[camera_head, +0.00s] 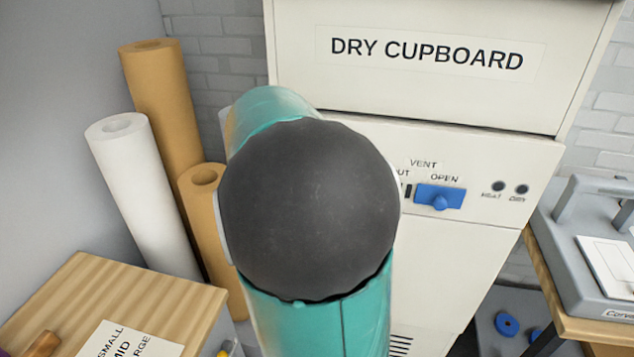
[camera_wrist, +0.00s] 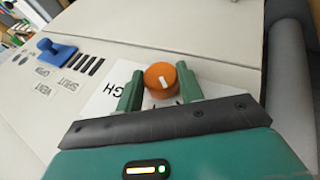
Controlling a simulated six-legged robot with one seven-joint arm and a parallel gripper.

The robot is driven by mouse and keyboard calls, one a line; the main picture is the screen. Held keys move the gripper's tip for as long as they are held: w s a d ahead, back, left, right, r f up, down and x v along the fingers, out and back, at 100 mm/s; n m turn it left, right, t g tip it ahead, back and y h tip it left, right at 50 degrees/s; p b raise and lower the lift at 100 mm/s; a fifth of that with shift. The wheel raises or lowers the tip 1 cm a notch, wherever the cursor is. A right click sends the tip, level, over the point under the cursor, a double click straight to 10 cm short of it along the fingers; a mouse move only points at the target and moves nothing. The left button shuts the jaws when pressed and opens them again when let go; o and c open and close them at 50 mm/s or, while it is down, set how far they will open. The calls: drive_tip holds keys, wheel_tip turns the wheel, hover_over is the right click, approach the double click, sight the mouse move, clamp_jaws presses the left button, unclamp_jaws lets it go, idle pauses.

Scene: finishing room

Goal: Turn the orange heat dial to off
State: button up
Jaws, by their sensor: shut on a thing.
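The orange heat dial (camera_wrist: 154,71) is a round knob with a short white mark on its face, on the pale cupboard panel in the wrist view. My gripper (camera_wrist: 159,83) has its two green fingers on either side of the dial and is shut on it. Part of a printed label ending in "GH" (camera_wrist: 113,89) shows beside the left finger. The rest of the dial's scale is hidden behind my gripper, so I cannot tell which setting the mark is at. In the head view my arm hides the dial and gripper.
A blue vent slider (camera_head: 440,197) sits on the dry cupboard (camera_head: 480,150) at OPEN, and also shows in the wrist view (camera_wrist: 55,50). Paper rolls (camera_head: 140,190) stand at left by a wooden-topped unit (camera_head: 60,305). A bench with a grey machine (camera_head: 570,250) is at right.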

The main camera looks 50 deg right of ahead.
drive_tip(key=shift+w+f+n+g+h, duration=0.15)
drive_tip(key=shift+g+h, duration=0.2)
drive_tip(key=shift+g, duration=0.25)
drive_tip(key=shift+w+r+n+g+h, duration=0.15)
drive_tip(key=shift+g+h, duration=0.2)
drive_tip(key=shift+g, duration=0.25)
drive_tip(key=shift+f, duration=0.1)
drive_tip(key=o, duration=1)
drive_tip(key=shift+s, duration=0.1)
drive_tip(key=v, duration=1.4)
drive_tip(key=shift+f, duration=0.2)
